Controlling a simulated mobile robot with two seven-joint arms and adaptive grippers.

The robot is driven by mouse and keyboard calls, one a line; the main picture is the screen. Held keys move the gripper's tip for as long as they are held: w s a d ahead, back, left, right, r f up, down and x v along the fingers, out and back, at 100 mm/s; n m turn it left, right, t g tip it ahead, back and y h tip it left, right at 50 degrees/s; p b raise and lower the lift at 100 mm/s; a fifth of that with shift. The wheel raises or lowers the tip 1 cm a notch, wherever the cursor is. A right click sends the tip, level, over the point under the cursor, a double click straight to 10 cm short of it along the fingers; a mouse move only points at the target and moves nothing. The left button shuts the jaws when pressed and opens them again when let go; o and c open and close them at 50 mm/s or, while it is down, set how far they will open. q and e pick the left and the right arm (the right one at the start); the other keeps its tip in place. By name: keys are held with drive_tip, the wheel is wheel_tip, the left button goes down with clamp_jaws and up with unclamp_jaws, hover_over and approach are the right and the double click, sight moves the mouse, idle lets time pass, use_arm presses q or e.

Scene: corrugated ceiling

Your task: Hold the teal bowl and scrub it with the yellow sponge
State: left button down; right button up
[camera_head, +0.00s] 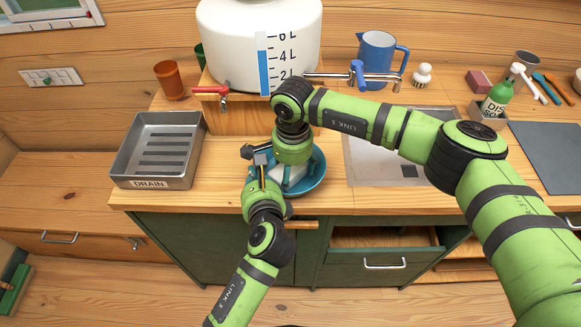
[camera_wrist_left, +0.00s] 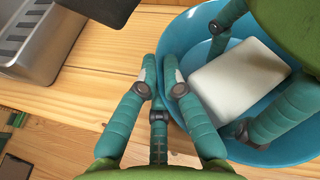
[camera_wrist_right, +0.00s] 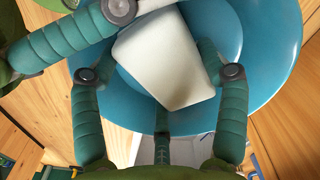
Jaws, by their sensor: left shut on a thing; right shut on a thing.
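The teal bowl (camera_head: 318,172) sits upright at the counter's front edge, partly hidden by my arms. It also shows in the left wrist view (camera_wrist_left: 290,150) and right wrist view (camera_wrist_right: 272,45). My left gripper (camera_wrist_left: 163,82) is shut on the bowl's left rim, one finger on each side. A pale, off-white block (camera_wrist_right: 165,60), seemingly the sponge though it does not look yellow, lies inside the bowl. My right gripper (camera_wrist_right: 158,74) reaches down from above and is shut on this block, fingers on opposite sides. Whether the block touches the bowl's bottom is hard to tell.
A grey drain tray (camera_head: 158,150) stands left of the bowl. A white water tank (camera_head: 235,45) with a red-handled tap stands behind. The sink (camera_head: 360,165) lies to the right.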

drive_tip(key=shift+d, duration=0.5)
drive_tip(key=shift+w+d, duration=0.15)
drive_tip(key=shift+w, duration=0.15)
drive_tip(key=shift+w+a, duration=0.2)
drive_tip(key=shift+w, duration=0.3)
drive_tip(key=shift+a, duration=0.45)
drive_tip(key=shift+s+a+f, duration=0.1)
drive_tip(key=shift+s+a, duration=0.15)
drive_tip(key=shift+s, duration=0.2)
drive_tip(key=shift+r, duration=4.05)
